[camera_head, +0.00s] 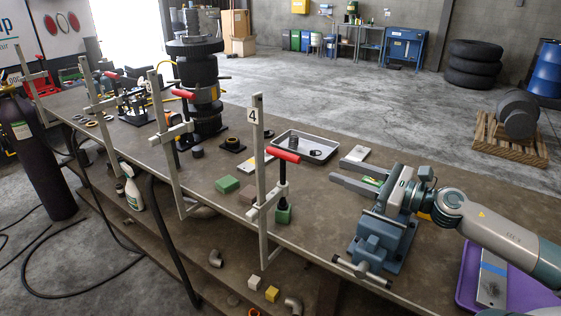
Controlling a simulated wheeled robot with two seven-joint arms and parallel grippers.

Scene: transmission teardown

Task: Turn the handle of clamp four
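Clamp four (261,190) stands upright on the near edge of the bench, with a white plate marked 4 (253,115) at its top. Its red handle (284,155) lies crosswise on top of a dark screw, above a green block (283,214). My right gripper (340,172) reaches in from the right, above the bench and to the right of the handle. Its two fingers are apart and point left towards the clamp, with a clear gap between them and the handle. Nothing shows held between the fingers. My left gripper is not in view.
A blue vise (383,240) stands below my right gripper. A metal tray (306,146) lies behind the handle. Green (227,184) and brown blocks lie left of the clamp. More red-handled clamps line the bench edge to the left. A purple tray (468,270) is at the lower right.

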